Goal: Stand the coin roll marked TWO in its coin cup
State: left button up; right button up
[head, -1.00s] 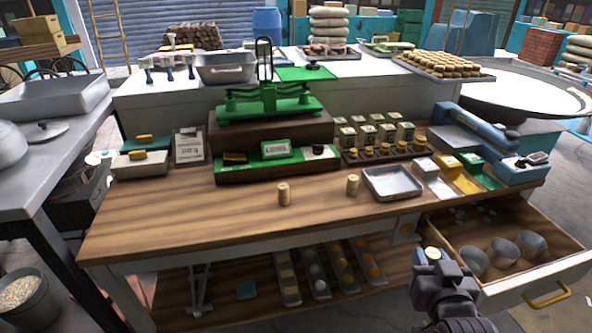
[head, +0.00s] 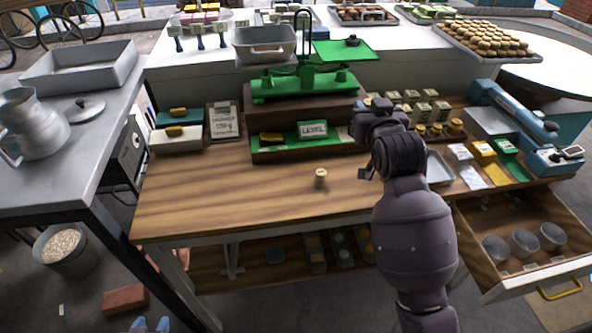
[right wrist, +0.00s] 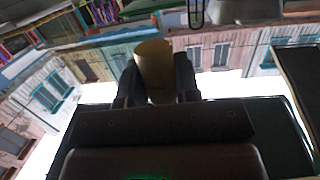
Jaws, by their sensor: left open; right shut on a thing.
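My right gripper (head: 376,108) is raised over the right half of the workbench. The right wrist view shows it shut on a tan coin roll (right wrist: 154,66), held between the two fingers; I cannot read a mark on it. The head view does not show this roll clearly. Another coin roll (head: 320,178) stands upright on the bench, left of my arm; its mark is too small to read. Three grey coin cups, left (head: 495,249), middle (head: 525,241) and right (head: 552,236), stand in the open drawer at the lower right. My left gripper is not in view.
The open drawer (head: 480,222) juts out below the bench's right front. A green balance (head: 303,86) stands at the back. A metal tray (head: 440,168) is partly behind my arm. The wooden bench top (head: 230,195) is clear at front left.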

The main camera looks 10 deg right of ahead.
aim_at(348, 188)
jog(key=shift+w+a+f, duration=0.45)
jog(key=shift+w+f, duration=0.05)
jog(key=shift+f, duration=0.25)
notch_tip(348, 188, down, 20)
jog(key=shift+s+b, duration=0.1)
jog(key=shift+b, duration=0.35)
jog(key=o, duration=1)
jog(key=shift+f, duration=0.1)
jog(key=shift+c, duration=0.2)
